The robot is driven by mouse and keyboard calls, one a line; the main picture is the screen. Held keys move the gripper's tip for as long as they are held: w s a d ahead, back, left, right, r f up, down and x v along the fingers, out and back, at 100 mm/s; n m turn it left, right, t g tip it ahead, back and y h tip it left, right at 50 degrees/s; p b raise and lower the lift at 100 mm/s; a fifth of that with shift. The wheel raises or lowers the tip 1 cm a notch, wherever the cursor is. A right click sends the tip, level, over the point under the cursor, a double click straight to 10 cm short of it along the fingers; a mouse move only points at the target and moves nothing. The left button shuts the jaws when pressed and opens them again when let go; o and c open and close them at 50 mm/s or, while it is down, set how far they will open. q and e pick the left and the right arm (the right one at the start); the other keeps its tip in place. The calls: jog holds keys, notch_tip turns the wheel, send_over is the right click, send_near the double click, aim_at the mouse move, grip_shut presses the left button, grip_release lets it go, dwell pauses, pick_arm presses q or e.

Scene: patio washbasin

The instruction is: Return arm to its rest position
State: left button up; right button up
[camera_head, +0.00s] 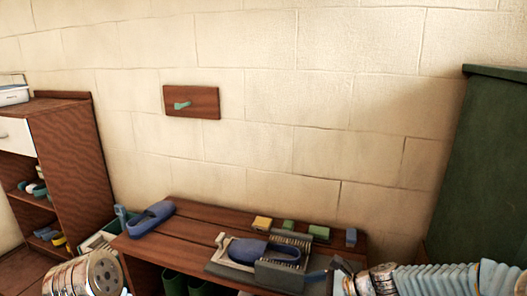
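My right arm comes in from the lower right, with a light blue ribbed sleeve and metal bands. Its dark end, my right gripper (342,272), is at the right front of the wooden bench (190,226), close to a grey brush-like tray (282,276). A small blue piece shows beside this end. I cannot tell whether the fingers are open or what they hold. A metal round part of my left arm shows at the bottom left. The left gripper's fingers are not visible.
A blue clog (150,217) lies on the bench's left; another (262,251) rests on the grey tray. Small yellow, green and blue blocks line the back. A wooden shelf (80,150) stands left, a green cabinet (480,165) right. A peg board (191,101) hangs on the wall.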

jog(key=s+a+f+n+g+h+b, duration=0.1)
jog(key=s+f+n+g+h, duration=0.2)
jog(key=s+f+n, duration=1.5)
jog(key=s+f+h, duration=0.3)
jog(key=s+f, duration=0.2)
jog(key=f, duration=0.2)
jog(key=shift+f+h+b, duration=0.35)
jog(key=shift+h+b, duration=0.05)
